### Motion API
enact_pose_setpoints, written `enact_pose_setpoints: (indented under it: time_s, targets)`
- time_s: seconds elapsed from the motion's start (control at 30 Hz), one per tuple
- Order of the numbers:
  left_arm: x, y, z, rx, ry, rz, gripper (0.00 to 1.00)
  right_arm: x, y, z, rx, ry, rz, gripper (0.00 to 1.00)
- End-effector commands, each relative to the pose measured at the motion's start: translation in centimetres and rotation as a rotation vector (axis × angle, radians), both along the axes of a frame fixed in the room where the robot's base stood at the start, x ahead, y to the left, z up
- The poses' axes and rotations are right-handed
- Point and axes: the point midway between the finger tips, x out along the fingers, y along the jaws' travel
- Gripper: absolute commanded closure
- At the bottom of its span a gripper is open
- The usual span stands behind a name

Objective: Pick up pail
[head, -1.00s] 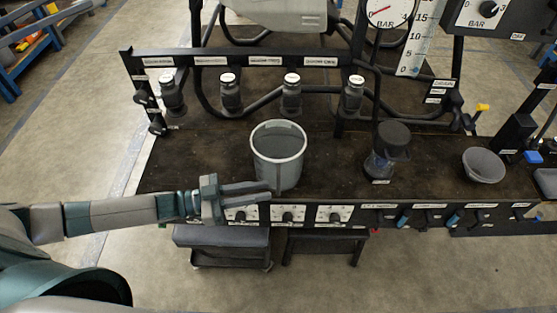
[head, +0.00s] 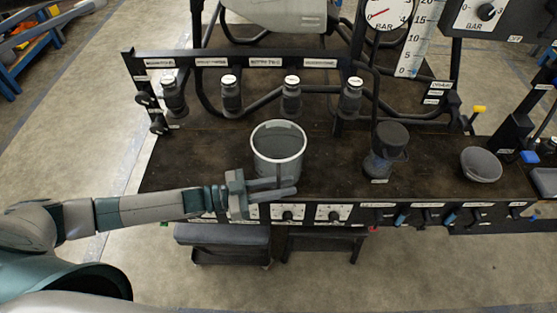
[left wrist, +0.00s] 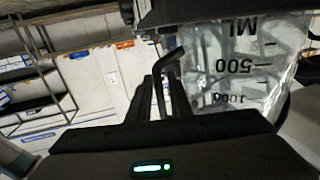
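The pail (head: 278,152), a grey open-topped container with a pale rim, stands upright on the dark bench. A thin dark upright bar, seemingly its handle, shows on its front side. In the left wrist view the pail (left wrist: 245,65) is translucent, with upside-down volume marks. My left gripper (head: 284,190) is at the front of the pail, low by the bench edge. Its fingers look apart, with the bar near or between them; a dark hooked bar also shows between them in the wrist view. Contact cannot be told. My right gripper is not in view.
A dark lidded container (head: 386,150) and a grey bowl (head: 481,164) stand to the right of the pail. Several black-and-white capped fittings (head: 291,93) line the rail behind. Knobs (head: 287,214) sit on the bench's front panel. The bench left of the pail is bare.

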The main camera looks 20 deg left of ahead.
Motion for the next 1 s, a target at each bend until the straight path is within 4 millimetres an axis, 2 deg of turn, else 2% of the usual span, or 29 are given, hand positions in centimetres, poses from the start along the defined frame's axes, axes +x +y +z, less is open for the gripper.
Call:
enact_pose_setpoints:
  time_s: [0.1,0.23,0.77,0.83,1.0]
  targets:
    - [0.7,-1.5,0.4,-0.002,-0.001,-0.001,0.81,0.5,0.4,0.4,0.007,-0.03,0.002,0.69]
    - [1.2,-2.5,0.2,0.0,0.001,-0.001,0.81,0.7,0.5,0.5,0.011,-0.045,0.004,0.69]
    - [1.3,-2.6,0.1,0.0,0.001,0.0,0.81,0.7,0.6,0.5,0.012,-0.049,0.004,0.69]
    - [1.3,-2.6,0.1,0.0,0.001,0.0,0.98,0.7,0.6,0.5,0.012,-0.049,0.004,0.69]
    - [1.3,-2.6,0.2,0.0,0.0,-0.001,1.0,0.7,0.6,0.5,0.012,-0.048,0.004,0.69]
